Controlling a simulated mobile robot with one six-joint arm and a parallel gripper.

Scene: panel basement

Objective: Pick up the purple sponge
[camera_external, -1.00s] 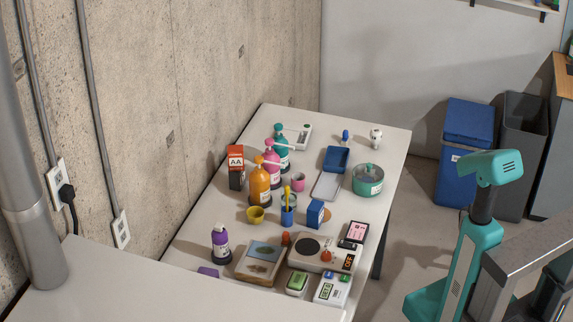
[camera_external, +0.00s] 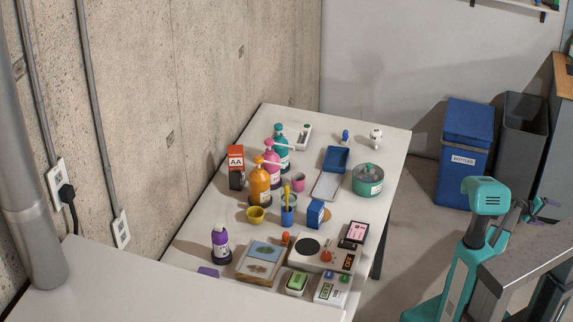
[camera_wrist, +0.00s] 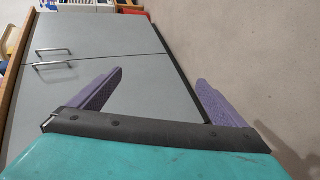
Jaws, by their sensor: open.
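A small flat purple thing (camera_external: 208,272), which looks like the purple sponge, lies at the near left end of the white table (camera_external: 388,150). The pale surface in front hides part of it in the external view. My gripper (camera_wrist: 160,77) is open and empty, with its two purple fingers spread wide in the wrist view. In the external view my gripper (camera_external: 545,208) is at the right, off the table and far from the purple thing. The wrist view shows no sponge.
Left of the tray (camera_external: 262,252) stands a purple bottle (camera_external: 221,245). Pump bottles (camera_external: 260,185), cups and boxes crowd the table. A blue bin (camera_external: 465,150) stands beyond my arm. The wrist view faces grey cabinet doors (camera_wrist: 100,45) and bare floor (camera_wrist: 255,60).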

